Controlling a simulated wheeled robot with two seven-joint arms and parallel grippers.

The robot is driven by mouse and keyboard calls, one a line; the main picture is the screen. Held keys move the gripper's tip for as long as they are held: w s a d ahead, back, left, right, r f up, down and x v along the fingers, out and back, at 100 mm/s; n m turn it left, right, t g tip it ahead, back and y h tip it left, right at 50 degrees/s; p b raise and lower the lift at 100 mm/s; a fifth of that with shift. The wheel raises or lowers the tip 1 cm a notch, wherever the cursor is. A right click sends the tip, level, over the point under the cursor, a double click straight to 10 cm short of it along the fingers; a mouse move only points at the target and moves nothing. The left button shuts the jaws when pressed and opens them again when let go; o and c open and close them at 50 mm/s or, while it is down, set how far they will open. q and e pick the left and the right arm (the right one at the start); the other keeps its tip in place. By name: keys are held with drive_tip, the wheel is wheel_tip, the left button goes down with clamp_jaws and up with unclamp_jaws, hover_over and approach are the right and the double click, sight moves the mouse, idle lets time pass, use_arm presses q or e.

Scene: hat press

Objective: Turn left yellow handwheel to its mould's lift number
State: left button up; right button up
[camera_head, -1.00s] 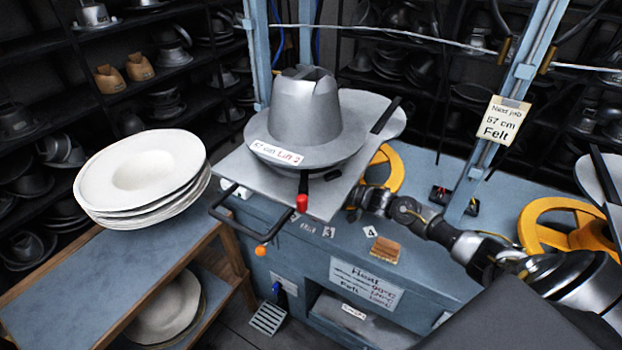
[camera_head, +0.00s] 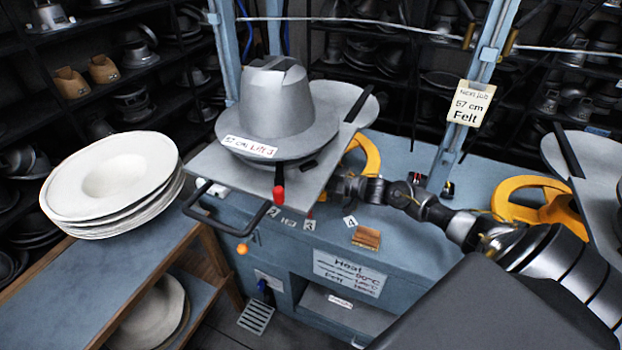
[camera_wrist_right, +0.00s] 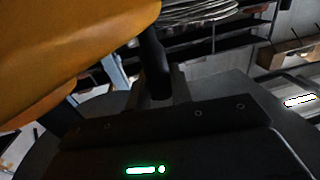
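The left yellow handwheel (camera_head: 368,157) is partly hidden under the plate carrying the grey hat mould (camera_head: 276,103). The mould's label (camera_head: 249,147) reads "57 cm Lift" and a red digit that looks like 3. My right arm reaches in from the right. Its gripper (camera_head: 338,187) is at the wheel's near side, its fingers mostly hidden. In the right wrist view the yellow wheel (camera_wrist_right: 70,45) fills the upper left, close beside a dark finger (camera_wrist_right: 155,65). My left gripper is not in view.
A second yellow handwheel (camera_head: 535,205) stands at the right. A stack of white felt hats (camera_head: 112,180) sits on a shelf cart at left. A black handle (camera_head: 235,225) juts from the plate. A "Next job 57 cm Felt" card (camera_head: 468,104) hangs on the post.

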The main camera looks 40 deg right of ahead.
drive_tip(key=o, duration=0.4)
drive_tip(key=shift+d, duration=0.1)
drive_tip(key=shift+s+f, duration=0.1)
drive_tip(key=shift+s, duration=0.1)
drive_tip(key=b+v, duration=0.2)
drive_tip(key=v, duration=0.8)
drive_tip(key=shift+s+d+b, duration=0.2)
drive_tip(key=shift+d+b, duration=0.1)
